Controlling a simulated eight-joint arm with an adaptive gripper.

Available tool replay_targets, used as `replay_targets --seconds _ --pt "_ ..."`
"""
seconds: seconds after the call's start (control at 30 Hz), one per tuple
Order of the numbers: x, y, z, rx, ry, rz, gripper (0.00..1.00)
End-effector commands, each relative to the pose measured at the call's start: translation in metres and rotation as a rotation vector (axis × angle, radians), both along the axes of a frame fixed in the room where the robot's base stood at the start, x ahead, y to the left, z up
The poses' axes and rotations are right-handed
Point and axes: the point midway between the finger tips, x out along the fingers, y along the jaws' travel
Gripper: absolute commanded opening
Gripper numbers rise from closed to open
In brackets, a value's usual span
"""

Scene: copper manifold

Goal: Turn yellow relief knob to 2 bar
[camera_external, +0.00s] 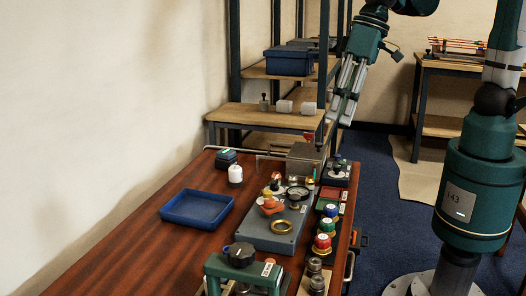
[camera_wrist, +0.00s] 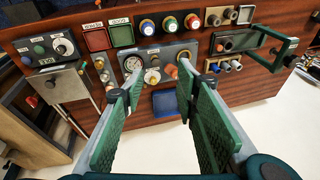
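The grey manifold plate (camera_external: 262,238) lies on the wooden table and carries a round gauge (camera_external: 297,193), an orange knob (camera_external: 269,206) and a brass ring (camera_external: 282,227). In the wrist view, a small yellow knob (camera_wrist: 152,77) sits just below the white-faced gauge (camera_wrist: 133,63), with an orange part (camera_wrist: 171,71) to its right. The gauge reading is too small to tell. My gripper (camera_external: 338,116) is raised beyond the table's far right side, away from the plate. In the wrist view, my gripper (camera_wrist: 160,88) has its green-padded fingers wide apart with nothing between them.
A blue tray (camera_external: 197,208) lies left of the plate. Coloured knobs (camera_external: 322,241) line the right edge. A green-handled fixture (camera_external: 240,262) stands at the near end, a metal box (camera_external: 306,158) at the far end. Shelves (camera_external: 270,113) stand behind.

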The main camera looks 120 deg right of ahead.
Motion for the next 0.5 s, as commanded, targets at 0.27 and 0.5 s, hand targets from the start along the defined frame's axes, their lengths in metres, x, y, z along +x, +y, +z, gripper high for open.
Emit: replay_targets --seconds 0.27,0.5 --pt "0.034 -0.021 -0.014 0.043 0.048 -0.151 0.31" --pt "0.061 -0.039 -0.033 0.077 0.091 -0.283 0.31"
